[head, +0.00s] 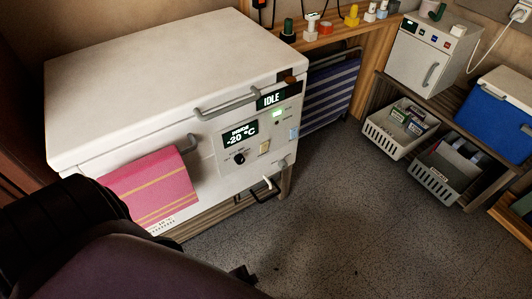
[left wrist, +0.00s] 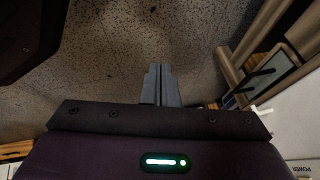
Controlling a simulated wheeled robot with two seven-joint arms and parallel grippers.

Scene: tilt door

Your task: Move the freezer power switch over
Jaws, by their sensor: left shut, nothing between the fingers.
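The white chest freezer (head: 140,75) stands at left in the head view, its lid down. Its front panel has an "IDLE" display (head: 271,99), a "-20 °C" display (head: 239,134), a black knob (head: 239,158) and a beige switch-like piece (head: 264,147). Which control is the power switch, and its position, is too small to tell. My left gripper (head: 243,274) is low in front of the freezer, apart from the panel. In the left wrist view the left gripper (left wrist: 162,85) has its fingers together, empty, above the floor. My right gripper is in neither view.
A pink towel (head: 150,188) hangs on the freezer's front rail. Two white baskets (head: 385,140) sit on a low shelf at right, near a small white cabinet (head: 428,55) and a blue cooler (head: 495,115). The speckled floor (head: 340,220) between is clear.

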